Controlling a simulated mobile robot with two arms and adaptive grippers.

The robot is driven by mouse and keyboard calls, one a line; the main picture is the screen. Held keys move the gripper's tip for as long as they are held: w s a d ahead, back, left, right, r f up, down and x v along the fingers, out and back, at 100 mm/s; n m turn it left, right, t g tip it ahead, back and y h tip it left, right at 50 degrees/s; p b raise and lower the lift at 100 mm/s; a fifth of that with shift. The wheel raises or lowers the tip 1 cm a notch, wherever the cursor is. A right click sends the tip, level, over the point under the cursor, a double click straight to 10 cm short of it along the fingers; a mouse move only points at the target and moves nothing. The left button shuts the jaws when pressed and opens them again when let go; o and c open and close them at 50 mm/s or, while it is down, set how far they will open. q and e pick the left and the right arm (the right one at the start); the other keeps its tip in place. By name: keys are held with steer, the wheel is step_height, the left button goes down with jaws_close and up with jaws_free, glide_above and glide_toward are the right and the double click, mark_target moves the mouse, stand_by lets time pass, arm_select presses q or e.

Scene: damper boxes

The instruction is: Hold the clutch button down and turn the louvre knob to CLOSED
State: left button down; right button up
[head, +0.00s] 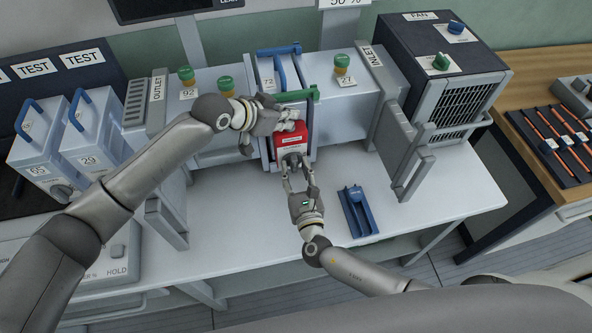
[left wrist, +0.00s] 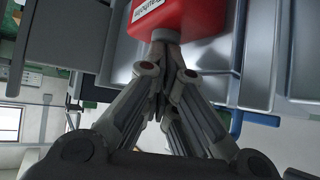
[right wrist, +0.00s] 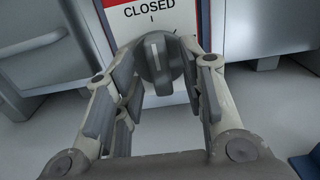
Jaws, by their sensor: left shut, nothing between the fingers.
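The red box (head: 289,137) stands at the middle of the duct unit. It also shows in the left wrist view (left wrist: 195,17). The grey louvre knob (right wrist: 160,65) is on its front, below the CLOSED label (right wrist: 150,12). The knob's white line points up, roughly at the label's mark. My right gripper (head: 297,172) has its fingers apart on either side of the knob; contact is unclear. My left gripper (head: 300,126) is shut, its tips against or very close to the grey clutch button (left wrist: 164,35) on the red box. How far the button is pressed is hidden.
A blue tool (head: 357,211) lies on the white table (head: 400,228) to the right. Green knobs stand on the duct behind. A green bar (head: 298,96) is just above my left gripper.

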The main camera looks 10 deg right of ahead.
steer(key=s, duration=1.2)
arm_select(q)
steer(key=shift+r, duration=3.8)
